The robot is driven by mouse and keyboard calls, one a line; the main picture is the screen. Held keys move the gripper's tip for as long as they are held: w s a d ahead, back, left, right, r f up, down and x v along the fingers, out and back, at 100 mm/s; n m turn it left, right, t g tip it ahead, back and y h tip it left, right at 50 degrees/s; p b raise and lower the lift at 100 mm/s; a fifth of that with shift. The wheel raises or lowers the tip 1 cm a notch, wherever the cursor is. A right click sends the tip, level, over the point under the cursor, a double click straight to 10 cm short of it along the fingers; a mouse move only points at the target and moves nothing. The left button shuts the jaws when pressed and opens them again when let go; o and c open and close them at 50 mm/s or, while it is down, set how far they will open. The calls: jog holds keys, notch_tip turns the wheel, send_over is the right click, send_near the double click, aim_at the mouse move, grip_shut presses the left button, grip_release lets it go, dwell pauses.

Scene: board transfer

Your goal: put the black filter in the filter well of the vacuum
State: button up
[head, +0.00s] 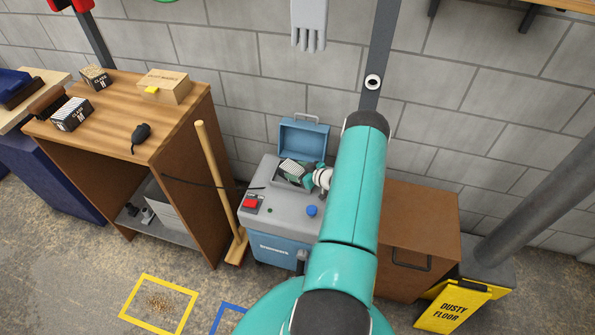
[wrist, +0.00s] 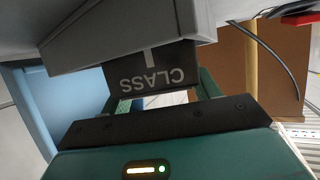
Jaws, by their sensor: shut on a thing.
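The grey and blue vacuum (head: 275,213) stands on the floor with its blue lid (head: 303,136) raised at the back. My gripper (head: 306,176) is over the vacuum's grey top, near the well opening in front of the lid. It is shut on the black filter (head: 291,168), whose white pleated face shows, tilted, in the head view. In the wrist view my gripper (wrist: 163,98) holds the black filter (wrist: 155,72), its CLASS lettering upside down. A grey edge of the vacuum (wrist: 110,42) hides part of the filter there. How deep it sits in the well cannot be told.
The wooden bench (head: 172,107) at left holds another black-sided filter (head: 71,114), a brown-sided filter (head: 95,77), a cardboard box (head: 164,86) and a dark mouse-like object (head: 141,132). A broom (head: 217,180) leans beside the vacuum. A brown cabinet (head: 420,222) stands right.

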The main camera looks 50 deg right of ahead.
jog(key=shift+f, duration=0.1)
jog(key=o, duration=1)
jog(key=shift+s+r, duration=0.25)
jog(key=v, duration=1.1)
jog(key=shift+s, duration=0.2)
